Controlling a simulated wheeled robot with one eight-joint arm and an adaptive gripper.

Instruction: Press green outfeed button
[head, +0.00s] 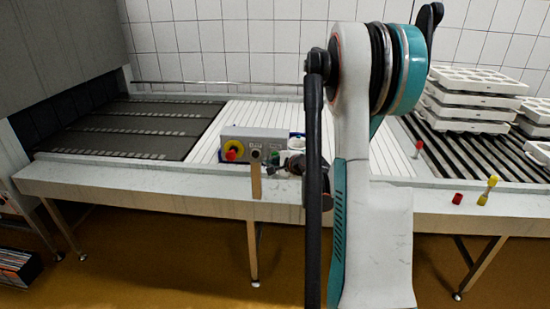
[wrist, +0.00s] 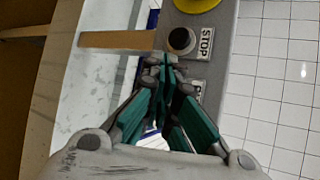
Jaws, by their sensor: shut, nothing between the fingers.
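A grey control box (head: 222,140) stands at the front edge of the conveyor. It carries a black button (head: 255,153) with a STOP label, which also shows in the wrist view (wrist: 180,40). My gripper (head: 278,159) is at the right end of the box face. In the wrist view my gripper (wrist: 168,64) is shut and empty, its teal fingers together just beside the black button, over a second, partly covered label (wrist: 198,90). I cannot make out the green button; the fingers cover that part of the box. Whether the tips touch the box I cannot tell.
A red knob on a yellow base (head: 232,150) sits left of the black button. A wooden strip (head: 256,180) stands upright before the box. White moulds (head: 470,100) are stacked on the right rollers.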

